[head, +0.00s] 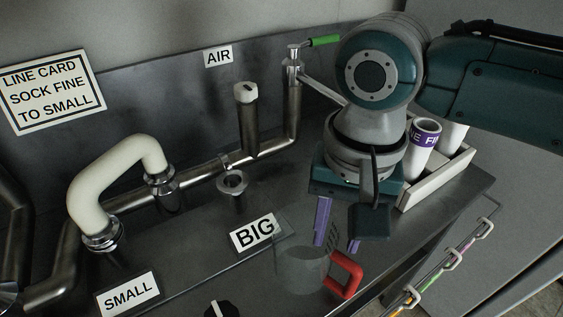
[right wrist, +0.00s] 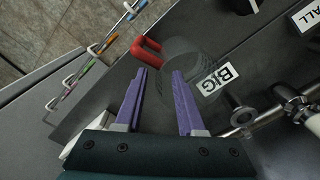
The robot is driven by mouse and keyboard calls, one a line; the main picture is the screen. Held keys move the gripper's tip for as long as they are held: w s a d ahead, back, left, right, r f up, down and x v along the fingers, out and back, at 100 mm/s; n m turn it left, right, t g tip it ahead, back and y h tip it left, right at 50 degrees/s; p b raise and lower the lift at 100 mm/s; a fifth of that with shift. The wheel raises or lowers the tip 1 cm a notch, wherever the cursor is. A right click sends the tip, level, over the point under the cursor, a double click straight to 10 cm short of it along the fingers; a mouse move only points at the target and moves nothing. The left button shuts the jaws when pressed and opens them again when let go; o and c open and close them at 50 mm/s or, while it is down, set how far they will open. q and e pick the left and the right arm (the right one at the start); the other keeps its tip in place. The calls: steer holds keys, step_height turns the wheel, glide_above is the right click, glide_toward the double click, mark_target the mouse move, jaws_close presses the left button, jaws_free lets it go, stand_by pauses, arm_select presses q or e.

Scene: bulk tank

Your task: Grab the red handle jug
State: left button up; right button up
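The jug is clear with a red handle (head: 343,275). Its see-through body (head: 300,268) stands on the metal counter just in front of the BIG label. In the right wrist view the red handle (right wrist: 146,48) lies ahead of the fingertips, and the clear body (right wrist: 190,62) is to its right. My right gripper (head: 338,228) has purple fingers and hangs above and behind the jug. In the right wrist view this gripper (right wrist: 161,72) is open, with nothing between its fingers. My left gripper is not in view.
The BIG label (head: 255,232) and the SMALL label (head: 128,294) lie on the counter. Steel pipes and a white curved hose (head: 115,172) run along the back. A white tray (head: 437,178) holds rolls beside my right arm. A rail with coloured items (head: 446,262) runs along the right edge.

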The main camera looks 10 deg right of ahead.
jaws_close()
stand_by(1.4)
